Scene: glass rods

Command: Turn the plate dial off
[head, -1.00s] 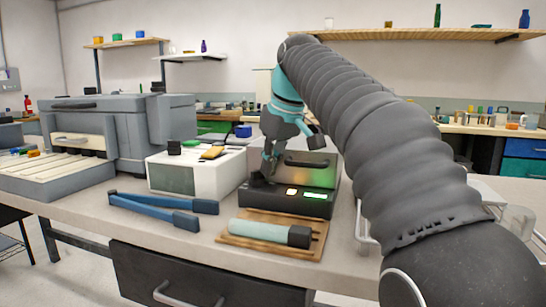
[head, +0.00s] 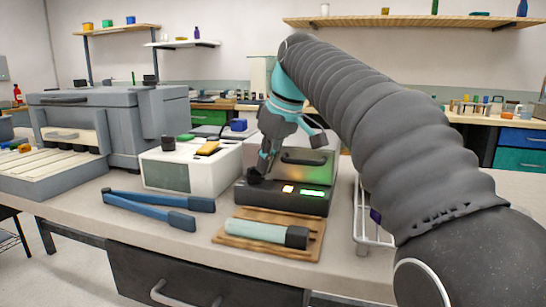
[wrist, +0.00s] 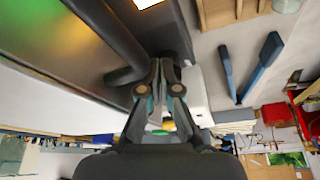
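The plate device has a dark base (head: 262,199) with a lit orange patch (head: 288,189) and a lit green display (head: 313,193) on its front. A metal block with a dark handle (head: 305,157) sits on it, with a greenish-orange glow. My gripper (head: 257,174) is at the left end of the base, by the lit patches. In the wrist view, my gripper (wrist: 161,62) has its two fingers close together, with their tips against or just short of a dark part of the base. The dial is not clearly seen; the fingers hide that spot.
A white box (head: 185,168) stands left of the device. Blue long-handled tongs (head: 150,208) lie in front of that box. A wooden board (head: 230,240) with a pale green cylinder (head: 256,231) lies before the device. A wire rack (head: 362,225) stands at right.

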